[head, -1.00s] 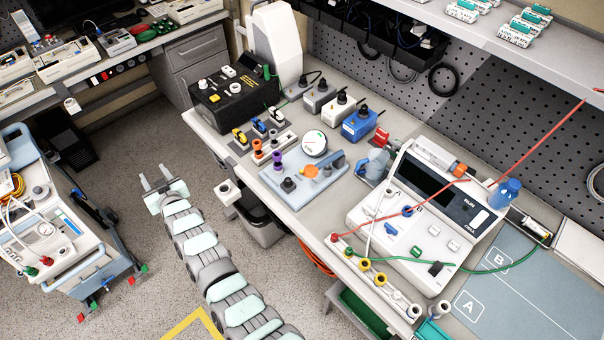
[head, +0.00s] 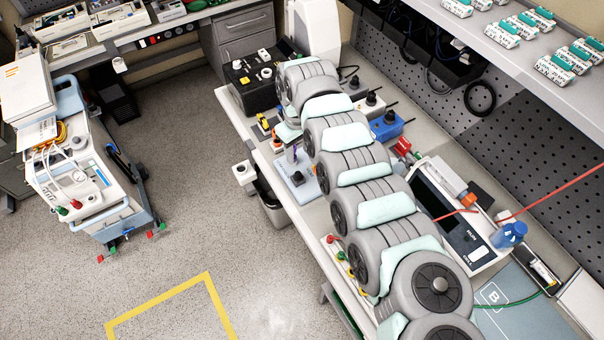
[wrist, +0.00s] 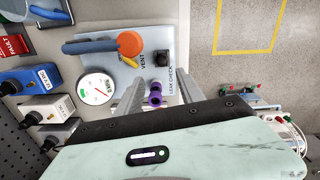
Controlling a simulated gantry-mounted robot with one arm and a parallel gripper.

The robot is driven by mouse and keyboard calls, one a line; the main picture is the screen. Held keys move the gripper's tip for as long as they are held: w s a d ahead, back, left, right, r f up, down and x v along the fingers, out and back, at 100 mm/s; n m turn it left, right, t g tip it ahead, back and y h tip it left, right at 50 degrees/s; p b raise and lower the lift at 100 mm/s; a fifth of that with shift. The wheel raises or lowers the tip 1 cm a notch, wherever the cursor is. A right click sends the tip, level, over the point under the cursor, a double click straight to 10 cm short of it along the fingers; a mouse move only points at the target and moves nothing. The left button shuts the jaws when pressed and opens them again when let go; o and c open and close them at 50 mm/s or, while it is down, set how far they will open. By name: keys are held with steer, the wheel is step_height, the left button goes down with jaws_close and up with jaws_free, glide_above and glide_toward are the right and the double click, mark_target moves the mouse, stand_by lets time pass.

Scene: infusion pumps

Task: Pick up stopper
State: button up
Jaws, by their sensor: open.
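In the wrist view, a purple stopper-like piece (wrist: 155,94) stands at the edge of a pale blue plate (wrist: 115,55), beside the words LEAK CHECK. I cannot be sure that it is the stopper. My gripper (wrist: 160,85) is open, with one finger on either side of the purple piece. I cannot tell whether either finger touches it. In the head view, the purple piece (head: 295,153) shows just below my wrist, and the arm hides much of the plate.
The plate also bears a dial gauge (wrist: 97,88), an orange knob (wrist: 130,43) and a black knob (wrist: 162,59). A blue box (wrist: 16,81) and other boxes stand nearby. The bench's edge lies close, with open floor (head: 180,220) beyond.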

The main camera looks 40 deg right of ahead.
glide_above(298, 173)
step_height(298, 173, down, 6)
steer(key=shift+w+r, duration=0.1)
steer(key=shift+r, duration=0.1)
step_height(298, 173, down, 4)
steer(key=shift+a+r, duration=0.1)
steer(key=shift+a, duration=0.05)
steer(key=shift+f, duration=0.3)
jaws_close()
